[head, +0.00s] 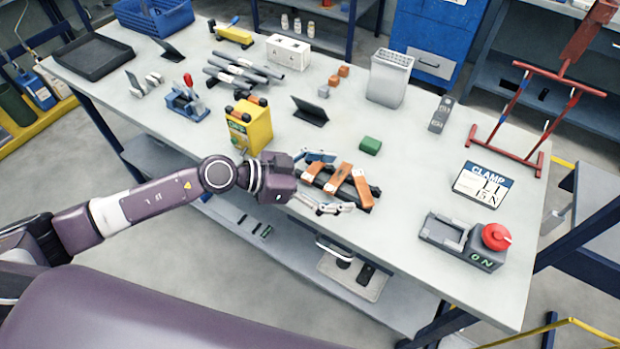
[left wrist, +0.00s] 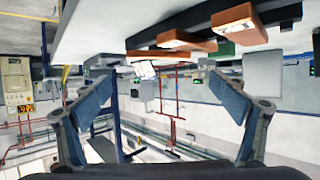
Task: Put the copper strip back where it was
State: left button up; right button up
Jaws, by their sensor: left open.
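Three orange-brown copper-coloured strips lie side by side across a black holder (head: 327,169) near the table's front edge: a left one (head: 314,171), a middle one (head: 338,178) and a right one (head: 362,187). I cannot tell which is the task's strip. My left gripper (head: 340,182) is open at this holder, its fingers spread to either side, partly hiding it. In the left wrist view, the open fingers (left wrist: 162,90) are empty, and the strips (left wrist: 184,41) show at the top, beyond the fingertips. My right gripper is not in view.
A yellow box (head: 249,127) stands close behind my left forearm.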

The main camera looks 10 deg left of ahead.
pick_arm(q)
jog(key=b+v, duration=0.1)
jog(key=v, duration=0.5)
jog(key=shift+s+a, duration=0.15)
jog(key=shift+a, duration=0.1)
jog(key=shift+b+v, duration=0.3)
jog(key=shift+v, duration=0.55)
jog(key=shift+d+r, duration=0.2)
jog(key=shift+r, duration=0.05)
